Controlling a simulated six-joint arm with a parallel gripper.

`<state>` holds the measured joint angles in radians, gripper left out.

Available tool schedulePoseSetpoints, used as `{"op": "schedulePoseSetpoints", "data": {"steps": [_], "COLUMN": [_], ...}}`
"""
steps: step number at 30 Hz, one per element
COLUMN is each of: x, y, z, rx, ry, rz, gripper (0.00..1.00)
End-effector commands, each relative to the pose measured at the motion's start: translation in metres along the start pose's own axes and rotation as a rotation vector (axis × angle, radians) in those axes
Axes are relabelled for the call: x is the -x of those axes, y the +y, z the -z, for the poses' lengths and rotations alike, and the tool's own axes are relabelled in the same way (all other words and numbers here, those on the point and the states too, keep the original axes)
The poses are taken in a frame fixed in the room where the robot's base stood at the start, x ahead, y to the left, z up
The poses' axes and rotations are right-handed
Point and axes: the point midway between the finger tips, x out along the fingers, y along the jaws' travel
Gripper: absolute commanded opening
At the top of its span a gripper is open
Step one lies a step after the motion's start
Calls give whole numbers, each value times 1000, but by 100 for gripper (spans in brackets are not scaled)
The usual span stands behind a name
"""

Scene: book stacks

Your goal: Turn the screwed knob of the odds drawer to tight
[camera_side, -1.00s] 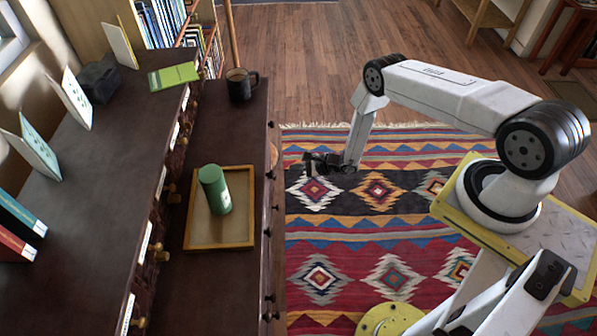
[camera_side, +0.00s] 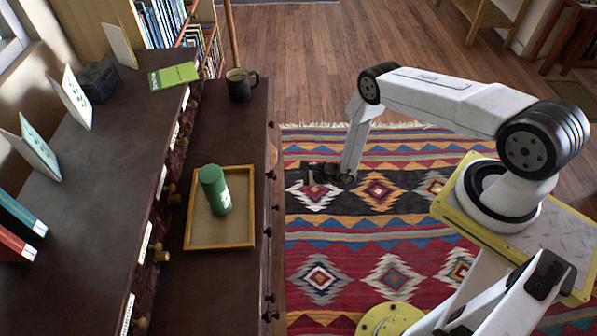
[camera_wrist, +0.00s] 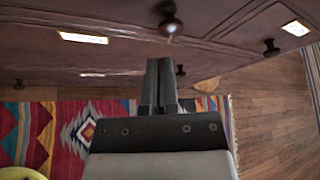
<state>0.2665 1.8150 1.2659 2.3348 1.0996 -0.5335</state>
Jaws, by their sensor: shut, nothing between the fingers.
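My gripper (camera_side: 311,176) hangs over the patterned rug, right of the low dark cabinet's knobbed front and apart from it. In the wrist view my gripper's fingers (camera_wrist: 158,66) are together and empty, pointing at a dark wooden drawer front. More knobs show at the right (camera_wrist: 270,47), by the fingers (camera_wrist: 181,70) and at the far left (camera_wrist: 18,84). Pale labels (camera_wrist: 83,38) are unreadable, so I cannot tell which drawer is the odds drawer.
On the low cabinet (camera_side: 205,290) stand a green canister (camera_side: 214,190) in a yellow-rimmed tray (camera_side: 220,246) and a dark mug (camera_side: 240,86). Cards and books stand on the higher top at left. The rug (camera_side: 370,250) is clear of objects.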

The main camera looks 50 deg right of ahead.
Motion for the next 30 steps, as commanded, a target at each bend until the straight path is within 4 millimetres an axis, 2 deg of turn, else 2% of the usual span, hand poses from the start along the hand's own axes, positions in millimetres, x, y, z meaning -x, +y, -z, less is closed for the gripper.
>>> {"op": "schedulePoseSetpoints", "data": {"steps": [15, 30], "x": [-40, -46], "y": [0, 0], "z": [-22, -25], "rx": [1, 0], "ry": [-1, 0], "rz": [0, 1], "gripper": [0, 0]}}
